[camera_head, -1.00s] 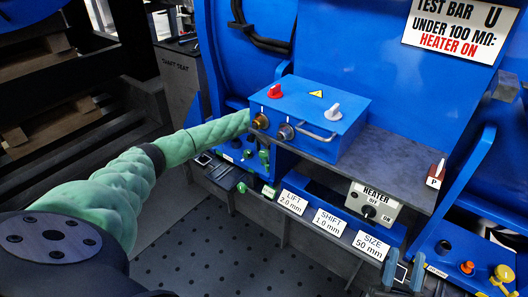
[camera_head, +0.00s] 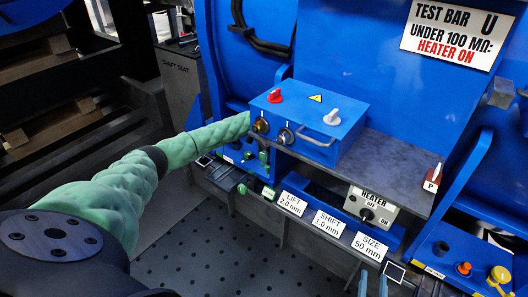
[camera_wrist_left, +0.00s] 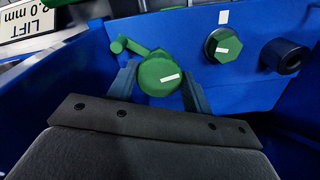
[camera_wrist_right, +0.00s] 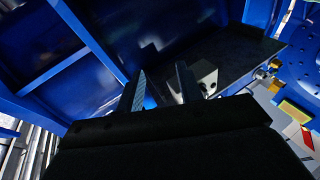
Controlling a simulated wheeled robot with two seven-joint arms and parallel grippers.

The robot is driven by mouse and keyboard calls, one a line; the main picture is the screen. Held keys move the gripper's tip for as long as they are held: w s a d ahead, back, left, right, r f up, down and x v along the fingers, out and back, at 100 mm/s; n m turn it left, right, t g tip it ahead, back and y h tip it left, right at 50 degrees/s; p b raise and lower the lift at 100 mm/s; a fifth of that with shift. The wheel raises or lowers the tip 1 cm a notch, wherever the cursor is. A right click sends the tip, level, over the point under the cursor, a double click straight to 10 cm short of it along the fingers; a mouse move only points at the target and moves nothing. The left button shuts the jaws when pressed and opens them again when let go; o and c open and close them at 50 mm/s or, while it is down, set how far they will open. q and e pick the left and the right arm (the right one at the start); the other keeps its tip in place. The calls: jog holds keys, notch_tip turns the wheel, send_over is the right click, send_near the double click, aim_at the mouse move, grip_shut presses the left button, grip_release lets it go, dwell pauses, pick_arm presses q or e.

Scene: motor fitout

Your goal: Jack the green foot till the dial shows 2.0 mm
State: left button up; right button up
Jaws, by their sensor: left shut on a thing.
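The LIFT 2.0 mm card (camera_head: 291,203) hangs below the shelf. My left fingers cannot be made out in the head view. My right gripper (camera_wrist_right: 160,85) is open and empty; its fingertips (camera_head: 373,284) show at the bottom edge.
A blue control box (camera_head: 310,125) stands on the grey shelf (camera_head: 390,175), above the green controls. A heater switch box (camera_head: 372,205) and more cards hang along the shelf's front. Orange (camera_head: 464,268) and yellow (camera_head: 500,274) knobs are at right. The dotted floor (camera_head: 240,250) is clear.

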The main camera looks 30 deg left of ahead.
pick_arm(q)
jog(key=shift+m+p, duration=0.6)
jog(key=shift+p, duration=0.15)
pick_arm(e)
jog(key=s+f+g+h, duration=0.1)
jog(key=s+f+g, duration=0.15)
jog(key=f, duration=0.65)
jog(key=s+f+g, duration=0.2)
jog(key=f+g, duration=0.2)
jog(key=f, duration=0.6)
pick_arm(q)
jog(key=shift+m+p, duration=0.8)
jog(key=shift+p, duration=0.05)
jog(key=shift+r+m+p, duration=0.1)
jog(key=shift+m+p, duration=0.95)
jog(key=shift+m, duration=0.25)
jog(key=shift+a+m+p, duration=0.1)
jog(key=shift+m+p, duration=0.3)
jog(key=shift+m, duration=1)
pick_arm(e)
jog(key=s+d+f+g+h, duration=0.1)
jog(key=s+f+g, duration=0.5)
jog(key=s+f, duration=0.3)
jog(key=shift+s+f, duration=0.3)
jog(key=shift+s, duration=0.7)
jog(key=shift+d, duration=0.1)
pick_arm(q)
jog(key=o, duration=1)
jog(key=shift+w, duration=0.1)
